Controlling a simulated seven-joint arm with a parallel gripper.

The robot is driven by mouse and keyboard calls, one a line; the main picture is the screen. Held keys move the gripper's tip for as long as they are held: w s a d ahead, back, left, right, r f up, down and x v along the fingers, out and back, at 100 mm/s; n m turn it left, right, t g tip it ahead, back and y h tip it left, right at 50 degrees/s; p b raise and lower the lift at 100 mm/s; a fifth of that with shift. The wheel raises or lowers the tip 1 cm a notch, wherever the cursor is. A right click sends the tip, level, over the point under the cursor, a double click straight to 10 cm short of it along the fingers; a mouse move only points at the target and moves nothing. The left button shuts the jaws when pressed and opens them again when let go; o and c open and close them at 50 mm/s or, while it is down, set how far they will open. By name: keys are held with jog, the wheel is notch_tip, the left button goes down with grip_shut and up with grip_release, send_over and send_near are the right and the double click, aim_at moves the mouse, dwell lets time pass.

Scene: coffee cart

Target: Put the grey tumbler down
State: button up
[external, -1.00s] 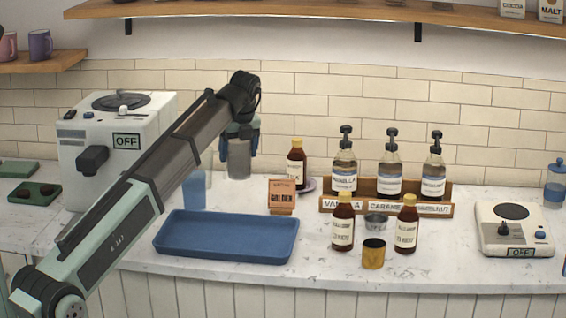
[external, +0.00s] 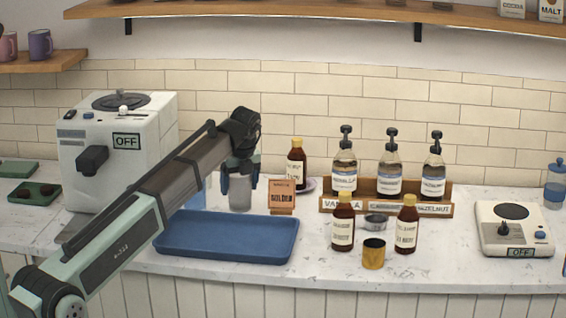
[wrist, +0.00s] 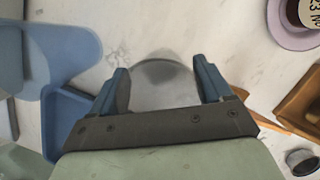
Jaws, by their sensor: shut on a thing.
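The grey tumbler (external: 240,194) is upright between the fingers of my gripper (external: 240,172) in the external view, behind the right part of the blue tray. Its base is at or just above the white counter; I cannot tell whether it touches. In the wrist view the tumbler (wrist: 165,84) shows as a grey rounded shape between the two blue fingers of my gripper (wrist: 165,88), which is shut on it. The gripper hides its upper part.
The blue tray (external: 226,252) lies in front. A small orange-brown sign (external: 282,197) stands close on the right, and a syrup bottle (external: 296,165) on a saucer (wrist: 290,38) is behind it. A translucent blue cup (external: 198,192) is partly hidden by my arm on the left.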

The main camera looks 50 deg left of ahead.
jog(key=shift+f, duration=0.1)
jog(key=o, duration=1.1)
jog(key=v, duration=1.2)
